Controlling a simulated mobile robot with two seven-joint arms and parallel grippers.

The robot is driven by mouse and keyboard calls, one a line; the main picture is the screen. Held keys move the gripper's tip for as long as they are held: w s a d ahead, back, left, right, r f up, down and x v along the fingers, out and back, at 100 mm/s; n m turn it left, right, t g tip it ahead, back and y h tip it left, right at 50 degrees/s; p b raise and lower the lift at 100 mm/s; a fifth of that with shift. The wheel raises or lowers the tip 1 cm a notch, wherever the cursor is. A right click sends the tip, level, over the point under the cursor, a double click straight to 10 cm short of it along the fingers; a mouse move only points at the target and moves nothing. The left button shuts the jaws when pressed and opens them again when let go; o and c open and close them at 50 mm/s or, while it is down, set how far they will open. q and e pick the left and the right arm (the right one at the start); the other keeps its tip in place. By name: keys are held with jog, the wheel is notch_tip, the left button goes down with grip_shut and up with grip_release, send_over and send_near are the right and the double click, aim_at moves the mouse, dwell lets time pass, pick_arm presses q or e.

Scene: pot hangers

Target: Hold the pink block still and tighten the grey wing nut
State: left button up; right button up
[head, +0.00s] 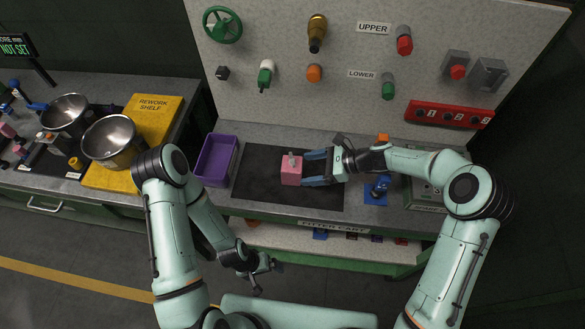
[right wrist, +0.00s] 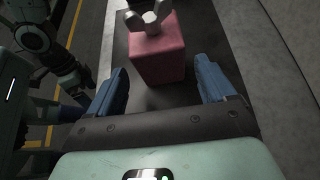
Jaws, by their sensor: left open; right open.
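The pink block (head: 291,174) stands on a dark mat on the bench. The grey wing nut (head: 291,159) sits on top of it. My right gripper (head: 305,168) is open just right of the block, its blue fingertips close to the block's right side. In the right wrist view the block (right wrist: 158,62) and wing nut (right wrist: 146,19) lie ahead between the two open fingers, with a gap on each side. My left gripper (head: 264,268) is open and empty, low in front of the cart, away from the block.
The dark mat (head: 255,178) is otherwise clear. A purple bin (head: 216,160) stands to its left. A blue pad with a dark part (head: 378,188) lies to the right, behind my right arm. A grey panel (head: 340,100) with knobs and a green wheel rises behind.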

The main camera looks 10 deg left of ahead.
aim_at(295, 171)
jog(key=shift+x, duration=2.75)
jog(key=shift+c, duration=0.3)
